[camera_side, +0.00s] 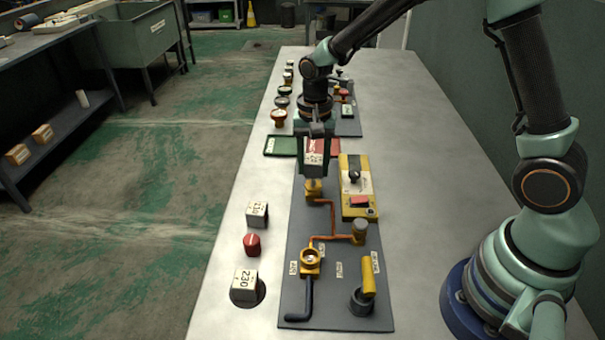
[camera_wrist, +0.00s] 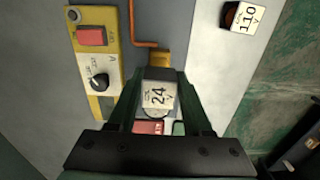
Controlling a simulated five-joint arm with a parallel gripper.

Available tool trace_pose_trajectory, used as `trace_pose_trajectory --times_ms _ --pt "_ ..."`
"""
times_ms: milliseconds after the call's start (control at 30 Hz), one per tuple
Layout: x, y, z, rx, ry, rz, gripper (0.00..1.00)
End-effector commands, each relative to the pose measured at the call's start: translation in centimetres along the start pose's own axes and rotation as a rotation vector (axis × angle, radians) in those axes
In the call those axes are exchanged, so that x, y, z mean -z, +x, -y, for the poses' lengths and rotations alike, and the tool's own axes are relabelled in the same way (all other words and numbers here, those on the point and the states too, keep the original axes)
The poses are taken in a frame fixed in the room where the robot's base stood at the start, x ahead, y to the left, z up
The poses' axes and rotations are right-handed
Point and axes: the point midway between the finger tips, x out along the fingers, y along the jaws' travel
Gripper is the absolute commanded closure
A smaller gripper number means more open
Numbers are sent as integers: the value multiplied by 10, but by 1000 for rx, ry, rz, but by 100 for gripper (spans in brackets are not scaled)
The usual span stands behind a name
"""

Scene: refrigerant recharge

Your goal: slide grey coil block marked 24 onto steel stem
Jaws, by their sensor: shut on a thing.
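My gripper (camera_side: 316,152) is shut on the grey coil block (camera_side: 313,160), whose white label reads 24 in the wrist view (camera_wrist: 158,97). The fingers (camera_wrist: 158,105) stand on both sides of the block. The block is over or just above a brass valve body (camera_side: 313,187) on the dark panel; the brass also shows at the block's edge in the wrist view (camera_wrist: 159,58). The steel stem is not visible, hidden by the block and gripper. I cannot tell whether the block touches the brass.
A yellow box with a black knob (camera_side: 357,192) stands close on the right. Blocks marked 230 (camera_side: 245,284) and 110 (camera_side: 257,212) and a red cap (camera_side: 252,245) lie left of the panel (camera_side: 330,305). A green tray (camera_side: 280,146) is behind. Copper pipe (camera_side: 333,222) runs in front.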

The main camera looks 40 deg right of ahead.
Motion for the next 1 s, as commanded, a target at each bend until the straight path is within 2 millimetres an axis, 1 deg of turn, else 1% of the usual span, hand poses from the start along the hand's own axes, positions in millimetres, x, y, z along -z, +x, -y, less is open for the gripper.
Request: trace_pose_trajectory --times_ms 1000 --pt "0 21 0 -1 0 1 100"
